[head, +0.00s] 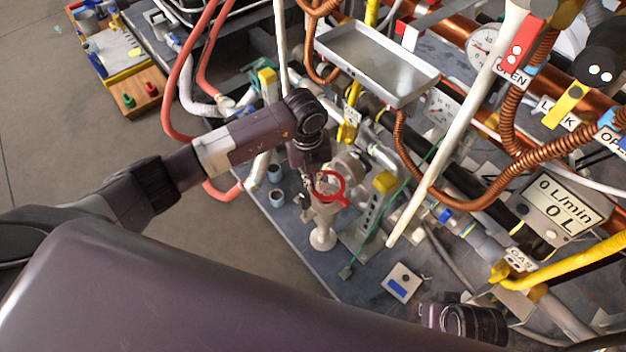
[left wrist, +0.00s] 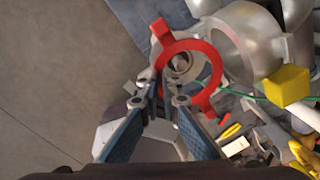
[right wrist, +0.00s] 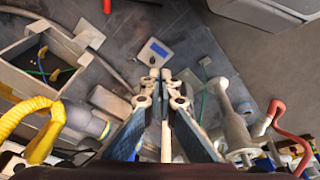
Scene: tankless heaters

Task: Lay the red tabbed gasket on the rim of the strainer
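The red tabbed gasket (head: 343,189) is a thin ring with small tabs. In the left wrist view the gasket (left wrist: 216,68) is held at its left edge between the fingertips of my left gripper (left wrist: 158,92), which is nearly closed on it. In the head view my left gripper (head: 314,176) is over the grey metal strainer body (head: 323,214), with the gasket overlapping its top. I cannot tell whether the gasket touches the rim. Grey metal (left wrist: 240,45) shows behind the ring. My right gripper (right wrist: 160,76) is shut and empty, away from the strainer.
A metal tray (head: 375,65) stands above and behind. A small white box with a blue patch (head: 402,282) lies on the grey panel. Open floor lies left.

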